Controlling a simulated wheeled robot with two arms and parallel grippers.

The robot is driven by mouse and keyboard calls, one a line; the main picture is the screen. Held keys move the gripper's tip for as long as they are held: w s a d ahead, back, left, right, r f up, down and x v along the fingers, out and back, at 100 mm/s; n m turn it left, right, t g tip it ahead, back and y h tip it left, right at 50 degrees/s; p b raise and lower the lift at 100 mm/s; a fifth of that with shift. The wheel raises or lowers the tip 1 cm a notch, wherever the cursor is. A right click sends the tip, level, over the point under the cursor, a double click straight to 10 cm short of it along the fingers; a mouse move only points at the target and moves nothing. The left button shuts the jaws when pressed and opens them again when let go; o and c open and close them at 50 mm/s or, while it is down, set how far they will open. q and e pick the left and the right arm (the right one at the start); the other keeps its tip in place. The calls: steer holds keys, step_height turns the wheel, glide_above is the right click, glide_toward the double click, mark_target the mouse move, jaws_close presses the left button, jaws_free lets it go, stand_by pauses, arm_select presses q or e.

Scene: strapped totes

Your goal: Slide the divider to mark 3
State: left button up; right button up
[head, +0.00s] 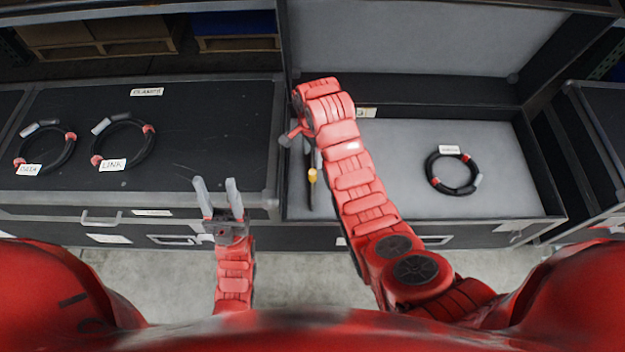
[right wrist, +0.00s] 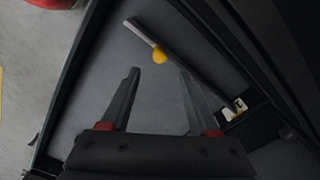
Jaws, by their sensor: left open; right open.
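The divider (head: 309,190) is a thin dark bar with a yellow knob (head: 312,175), near the left end of the grey-floored tray (head: 400,150). My right arm partly hides it in the head view. In the right wrist view the divider (right wrist: 195,68) runs slantwise beyond the fingertips, its yellow knob (right wrist: 159,54) ahead of the gap. My right gripper (right wrist: 160,74) is open with nothing between its fingers. I cannot read a mark 3.
A black cable ring (head: 453,174) lies in the tray at right. Two labelled cable rings (head: 45,149) (head: 124,145) lie on the dark left counter (head: 200,120). A small white label (head: 366,112) is at the tray's back edge. The tray's middle floor is clear.

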mark_target(313, 172)
step_height(313, 172, down, 11)
steer(key=shift+f+b, duration=0.1)
steer(key=shift+b, duration=0.4)
jaws_close()
stand_by(1.2)
